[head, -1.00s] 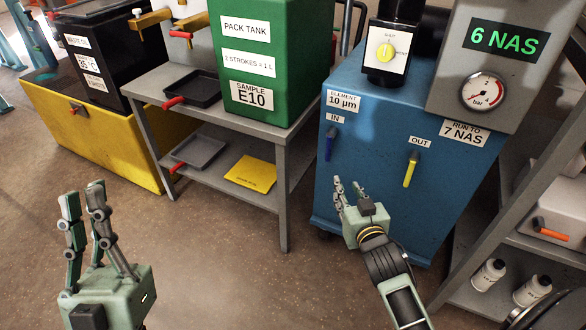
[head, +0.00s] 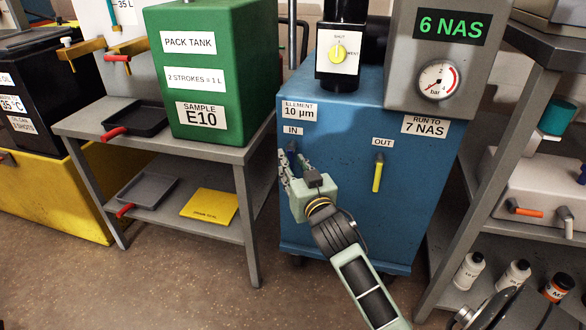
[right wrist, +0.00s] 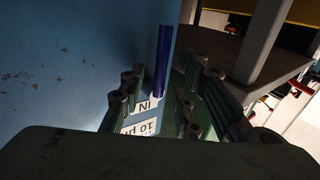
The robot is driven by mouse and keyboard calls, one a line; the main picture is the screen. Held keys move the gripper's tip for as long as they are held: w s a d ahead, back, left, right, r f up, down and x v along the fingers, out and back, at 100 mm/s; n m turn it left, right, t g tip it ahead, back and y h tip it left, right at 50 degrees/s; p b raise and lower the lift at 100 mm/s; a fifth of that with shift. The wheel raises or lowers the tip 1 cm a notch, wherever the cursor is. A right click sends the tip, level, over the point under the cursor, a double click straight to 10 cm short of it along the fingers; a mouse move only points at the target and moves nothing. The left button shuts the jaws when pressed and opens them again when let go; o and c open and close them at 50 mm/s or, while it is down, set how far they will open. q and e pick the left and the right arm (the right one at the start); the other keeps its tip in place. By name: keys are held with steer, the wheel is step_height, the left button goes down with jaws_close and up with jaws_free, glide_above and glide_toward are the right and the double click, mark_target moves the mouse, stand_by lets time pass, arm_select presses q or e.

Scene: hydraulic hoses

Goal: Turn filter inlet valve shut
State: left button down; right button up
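The blue filter cabinet (head: 345,225) stands ahead. Its inlet valve has a dark blue handle (head: 291,146) below the IN label (head: 292,131). My right gripper (head: 292,168) is in front of the handle and hides its lower part. In the right wrist view the blue handle (right wrist: 163,62) stands upright in the picture, between the two sets of open fingers (right wrist: 168,95). I cannot tell whether any finger touches it. The yellow OUT handle (head: 378,173) points down, to the right of my gripper. My left gripper is out of view.
A grey metal table (head: 90,128) with a green pack tank (head: 205,110) stands left of the cabinet. A grey shelf (head: 555,150) with bottles stands close on the right. The gauge panel (head: 400,70) reads 6 NAS above. Open floor lies in front.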

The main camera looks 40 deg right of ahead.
steer(key=shift+w, duration=0.1)
jaws_close()
stand_by(0.6)
